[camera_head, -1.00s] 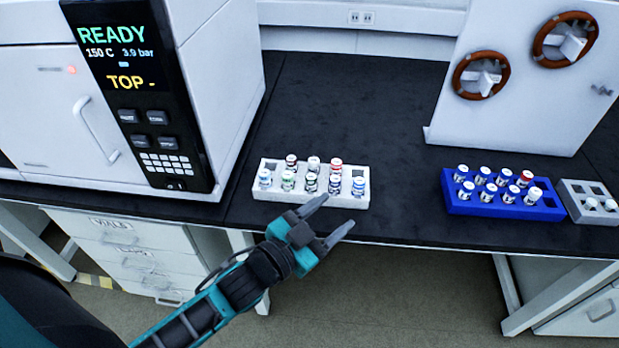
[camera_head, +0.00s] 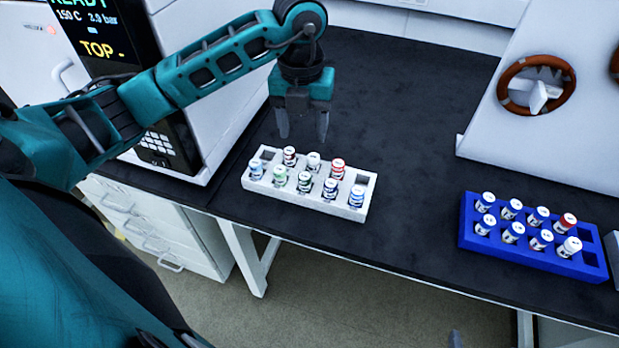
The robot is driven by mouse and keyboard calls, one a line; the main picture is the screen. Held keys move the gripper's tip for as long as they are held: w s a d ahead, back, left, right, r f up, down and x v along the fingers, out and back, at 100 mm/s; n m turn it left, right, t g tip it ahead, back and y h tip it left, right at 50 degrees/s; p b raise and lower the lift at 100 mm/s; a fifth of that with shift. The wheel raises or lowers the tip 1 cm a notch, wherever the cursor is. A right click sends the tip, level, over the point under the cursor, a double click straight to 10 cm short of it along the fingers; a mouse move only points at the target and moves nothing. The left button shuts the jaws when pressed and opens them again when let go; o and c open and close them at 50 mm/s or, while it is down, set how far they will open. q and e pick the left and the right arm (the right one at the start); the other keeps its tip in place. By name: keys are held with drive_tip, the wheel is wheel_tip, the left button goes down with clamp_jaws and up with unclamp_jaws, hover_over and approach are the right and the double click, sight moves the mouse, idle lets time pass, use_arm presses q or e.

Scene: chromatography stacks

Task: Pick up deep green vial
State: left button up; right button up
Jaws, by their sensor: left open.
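The green-capped vial (camera_head: 280,176) stands in the front row of the white rack (camera_head: 340,211), second from the left. Its cap looks green, but the exact shade is hard to tell. My left gripper (camera_head: 303,138) is open and empty, fingers pointing down, above and behind the back row of the white rack. It is apart from the vials. A small grey tip (camera_head: 455,338) at the bottom edge may be part of my right gripper; the rest is out of view.
Red, white, blue and dark-capped vials share the white rack, which has empty slots at its back corners. A blue rack (camera_head: 588,270) with several vials stands at the right. The white instrument (camera_head: 200,100) is at the left. Dark bench (camera_head: 410,190) is clear between the racks.

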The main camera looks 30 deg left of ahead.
use_arm(q)
hover_over(304, 176)
drive_tip(key=f, duration=0.7)
drive_tip(key=shift+w+a+f, duration=0.1)
drive_tip(key=shift+w+a, duration=0.15)
drive_tip(key=f, duration=0.4)
drive_tip(key=shift+s+d+f, duration=0.15)
drive_tip(key=shift+s+d, duration=0.1)
drive_tip(key=shift+d, duration=0.1)
drive_tip(key=shift+f, duration=0.5)
clamp_jaws()
drive_tip(key=shift+r, duration=0.15)
